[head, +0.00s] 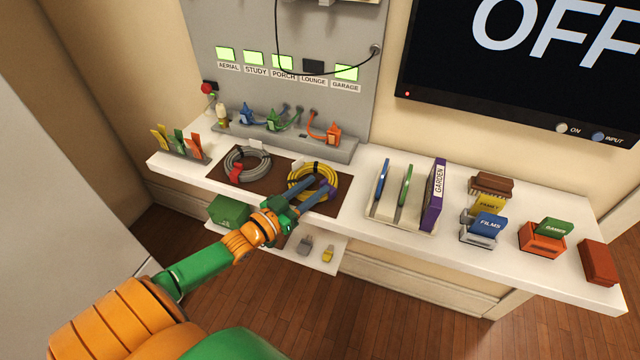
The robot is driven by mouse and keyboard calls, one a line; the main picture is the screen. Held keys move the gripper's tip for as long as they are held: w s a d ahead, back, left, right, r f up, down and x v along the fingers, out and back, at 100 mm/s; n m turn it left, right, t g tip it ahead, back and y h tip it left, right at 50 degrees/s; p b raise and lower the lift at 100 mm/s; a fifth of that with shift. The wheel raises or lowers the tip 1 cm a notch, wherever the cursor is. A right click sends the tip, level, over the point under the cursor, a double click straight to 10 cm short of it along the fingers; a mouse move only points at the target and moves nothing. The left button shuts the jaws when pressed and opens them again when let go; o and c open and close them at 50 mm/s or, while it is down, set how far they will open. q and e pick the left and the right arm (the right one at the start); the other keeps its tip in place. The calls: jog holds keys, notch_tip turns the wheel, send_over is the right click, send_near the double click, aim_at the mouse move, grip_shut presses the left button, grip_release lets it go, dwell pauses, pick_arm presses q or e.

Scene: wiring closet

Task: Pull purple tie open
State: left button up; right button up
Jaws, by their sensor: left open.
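A yellow cable coil (299,172) lies on a brown mat on the white shelf. A small purple tie (327,187) shows at the coil's front right edge, partly hidden by my left gripper (307,192). My left gripper is open, reaching in from the lower left, with its fingers over the front of the coil and one fingertip close to the tie. I cannot tell whether it touches the tie. My right gripper is not in view.
A grey coil (248,166) with a red tie (236,173) lies to the left. Behind are plugs on a grey ledge (340,150). A rack (408,219) with a purple GARDEN case (433,196) stands to the right. A green box (228,211) sits below the shelf front.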

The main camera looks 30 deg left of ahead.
pick_arm(q)
jog(key=shift+w+d, duration=0.2)
jog(key=shift+w, duration=0.7)
jog(key=shift+w+f, duration=0.15)
jog(key=shift+w, duration=0.25)
jog(key=shift+s, duration=0.15)
jog(key=shift+c, duration=0.4)
grip_shut()
